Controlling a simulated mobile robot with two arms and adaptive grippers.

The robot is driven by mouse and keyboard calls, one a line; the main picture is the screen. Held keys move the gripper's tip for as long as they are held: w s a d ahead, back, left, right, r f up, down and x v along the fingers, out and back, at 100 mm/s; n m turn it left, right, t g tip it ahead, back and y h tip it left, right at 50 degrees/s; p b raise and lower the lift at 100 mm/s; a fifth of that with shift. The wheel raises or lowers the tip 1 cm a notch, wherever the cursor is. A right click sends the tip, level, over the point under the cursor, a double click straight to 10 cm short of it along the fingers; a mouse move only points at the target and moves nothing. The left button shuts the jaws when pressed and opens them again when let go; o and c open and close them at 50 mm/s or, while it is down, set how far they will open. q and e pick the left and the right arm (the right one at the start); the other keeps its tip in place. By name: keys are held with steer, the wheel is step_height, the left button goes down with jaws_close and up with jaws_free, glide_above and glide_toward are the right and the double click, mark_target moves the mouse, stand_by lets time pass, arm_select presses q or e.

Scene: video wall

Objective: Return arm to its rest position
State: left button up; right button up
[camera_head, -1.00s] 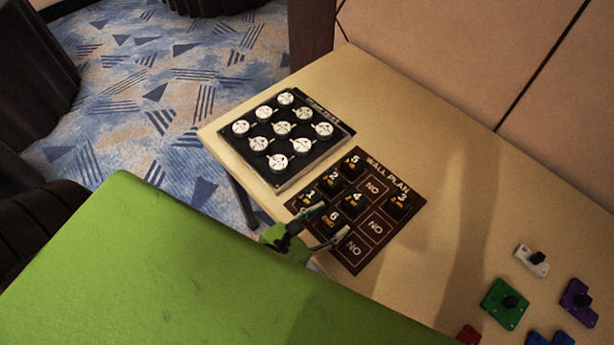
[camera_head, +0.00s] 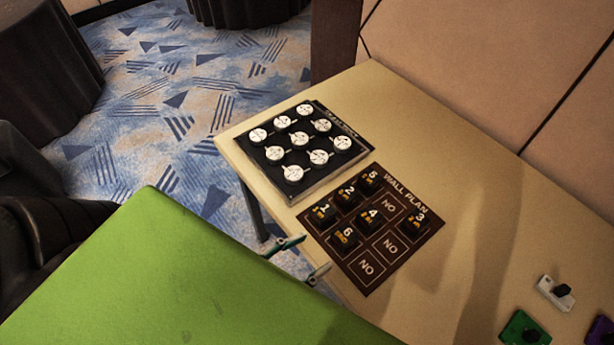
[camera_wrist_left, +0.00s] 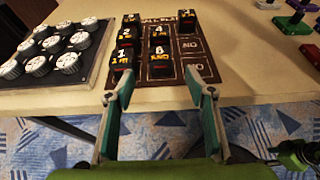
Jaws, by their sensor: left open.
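My left gripper (camera_head: 301,258) shows at the table's near edge in the head view, its fingertips poking out past my green arm, which hides the rest. In the left wrist view the gripper (camera_wrist_left: 160,98) is open and empty, its two fingers wide apart in front of the dark wall plan board (camera_wrist_left: 178,70). The wall plan board (camera_head: 372,268) lies on the table, apart from the fingers. Several numbered black blocks sit on it, such as block 6 (camera_head: 345,240) and block 3 (camera_head: 413,226). My right gripper is not seen in the head view.
A black panel with several white round dials (camera_head: 302,183) lies at the table's left end. A white piece (camera_head: 553,293), a green piece (camera_head: 523,329) and a purple piece (camera_head: 601,333) lie at lower right. The wooden table (camera_head: 440,120) is clear toward the back wall.

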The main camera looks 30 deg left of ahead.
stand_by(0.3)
arm_select(q)
steer(key=w+a+f+n+g+y, duration=0.15)
steer(key=a+n+y, duration=0.35)
steer(key=n, duration=0.6)
steer(key=w+a+f+n+g+y, duration=0.1)
steer(key=w+a+n+y, duration=0.2)
steer(key=a+n, duration=0.6)
steer(key=s+d+f+n+g+h, duration=0.2)
steer(key=s+d+n+g, duration=0.15)
steer(key=n, duration=0.55)
steer(key=s+d+f+n+g+h, duration=0.1)
steer(key=s+d+n+g, duration=0.15)
steer(key=d+n, duration=0.45)
step_height(320, 180, down, 26)
steer(key=s+a+r+n+g, duration=0.1)
steer(key=s+a+n+g, duration=0.1)
steer(key=s+a+f+g, duration=0.1)
steer(key=s+a+f, duration=0.1)
steer(key=s+f, duration=1.5)
steer(key=shift+s+a+f, duration=0.15)
steer(key=shift+a+f, duration=0.15)
steer(key=shift+f, duration=0.15)
